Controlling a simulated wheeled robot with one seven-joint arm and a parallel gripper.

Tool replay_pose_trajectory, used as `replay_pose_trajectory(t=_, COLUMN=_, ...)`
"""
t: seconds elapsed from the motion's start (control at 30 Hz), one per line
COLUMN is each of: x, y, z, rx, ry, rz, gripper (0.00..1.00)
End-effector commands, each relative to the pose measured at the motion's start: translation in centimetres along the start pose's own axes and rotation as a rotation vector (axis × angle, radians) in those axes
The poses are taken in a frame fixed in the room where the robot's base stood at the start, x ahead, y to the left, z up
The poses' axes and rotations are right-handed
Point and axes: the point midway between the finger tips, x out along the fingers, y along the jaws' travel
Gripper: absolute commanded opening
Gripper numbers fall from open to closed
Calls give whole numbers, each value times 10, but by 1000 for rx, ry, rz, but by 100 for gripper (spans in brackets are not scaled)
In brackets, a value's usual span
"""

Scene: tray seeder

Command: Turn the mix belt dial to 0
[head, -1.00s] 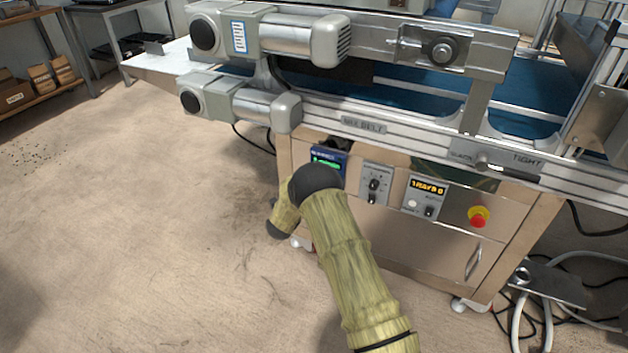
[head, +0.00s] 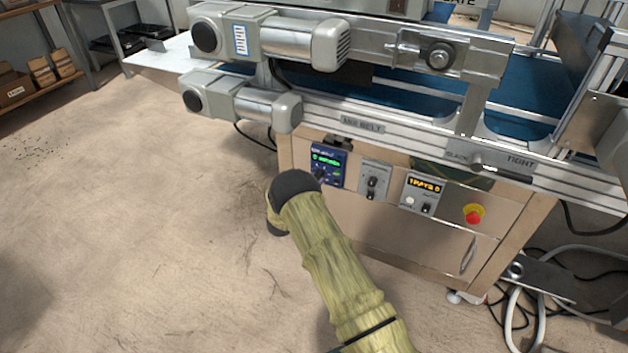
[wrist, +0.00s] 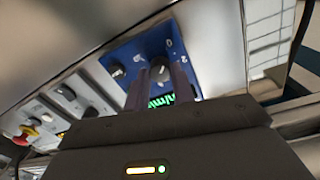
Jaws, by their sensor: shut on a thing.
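The blue control box (head: 328,163) with a green display is on the machine's front, below the rail marked MIX BELT. It also shows in the wrist view (wrist: 120,50), where it carries small knobs. Another grey knob (wrist: 117,70) sits just left of the fingers. In the head view my arm hides most of the gripper.
Right of the blue box are a grey switch panel (head: 374,181), a panel with a yellow display (head: 423,191) and a red stop button (head: 474,214). Motors (head: 240,105) jut out above. Cables lie on the floor at the right; the floor at left is clear.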

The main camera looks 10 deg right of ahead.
Motion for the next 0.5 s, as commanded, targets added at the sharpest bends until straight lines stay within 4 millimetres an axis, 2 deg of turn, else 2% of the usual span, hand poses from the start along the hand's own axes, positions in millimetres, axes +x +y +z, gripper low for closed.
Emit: replay_pose_trajectory(t=0.5, x=-2, y=0, z=3, rx=-59, ry=-3, rz=-1, gripper=2)
